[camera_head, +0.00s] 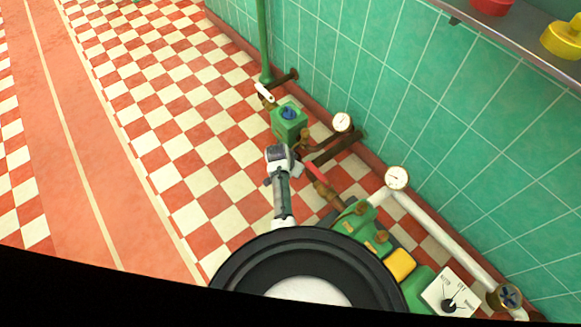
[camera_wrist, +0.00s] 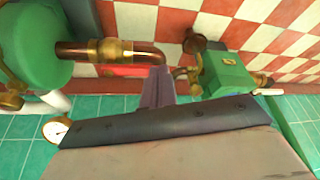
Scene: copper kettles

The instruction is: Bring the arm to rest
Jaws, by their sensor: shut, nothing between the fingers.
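My gripper (camera_head: 298,168) is at the end of my grey and white arm, above the checkered floor near the pipework. In the wrist view its narrow fingers (camera_wrist: 157,88) are together with nothing between them. A red handle (camera_head: 316,173) is just to the right of the gripper in the head view; a red part (camera_wrist: 125,71) also shows behind the copper pipe in the wrist view. I cannot tell whether the fingers touch the pipework.
A green box (camera_head: 288,124) with a blue knob stands beyond the gripper. Gauges (camera_head: 342,122), green machinery (camera_head: 352,224), a yellow block (camera_head: 400,264) and a white pipe (camera_head: 432,228) line the tiled wall at right. A shelf (camera_head: 520,50) holds pots. The floor (camera_head: 170,130) at left is open.

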